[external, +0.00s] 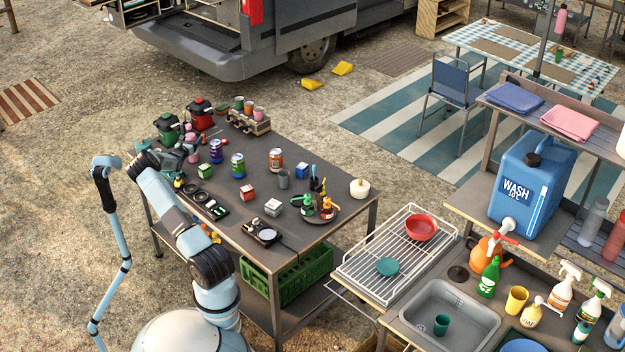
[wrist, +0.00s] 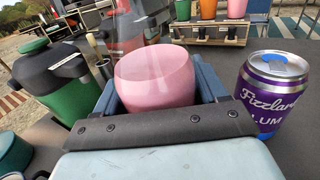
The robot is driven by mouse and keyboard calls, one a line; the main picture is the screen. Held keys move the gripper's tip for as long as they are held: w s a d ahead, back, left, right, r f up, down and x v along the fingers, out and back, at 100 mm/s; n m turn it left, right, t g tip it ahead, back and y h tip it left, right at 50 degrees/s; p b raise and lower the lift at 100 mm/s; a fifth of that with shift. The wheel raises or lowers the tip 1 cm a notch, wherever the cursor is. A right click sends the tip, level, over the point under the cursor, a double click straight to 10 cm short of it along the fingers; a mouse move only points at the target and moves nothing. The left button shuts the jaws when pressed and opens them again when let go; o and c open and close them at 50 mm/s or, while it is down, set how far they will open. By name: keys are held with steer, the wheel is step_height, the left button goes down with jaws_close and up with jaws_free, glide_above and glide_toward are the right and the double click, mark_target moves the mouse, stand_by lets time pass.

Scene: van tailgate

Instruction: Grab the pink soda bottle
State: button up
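The pink soda bottle (wrist: 155,80) is in the middle of the wrist view, with its rounded pink body between the two blue fingers of my gripper (wrist: 163,90). A see-through part shows above the pink, partly blending with the background. In the external view, a small pink patch of it (external: 194,157) shows beside my gripper (external: 184,151) at the table's left end. The fingers are spread around the bottle, close to both sides. I cannot tell whether they press on it. Its lower part is hidden by my gripper.
A purple can (wrist: 275,92) stands close on the right and a green, black-topped container (wrist: 60,90) on the left. A rack of cups (wrist: 210,30) is behind. More cans and small boxes cover the table (external: 325,240); its front right part is clearer.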

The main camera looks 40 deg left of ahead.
steer(key=c, duration=0.9)
steer(key=shift+c, duration=0.4)
steer(key=shift+r, duration=0.15)
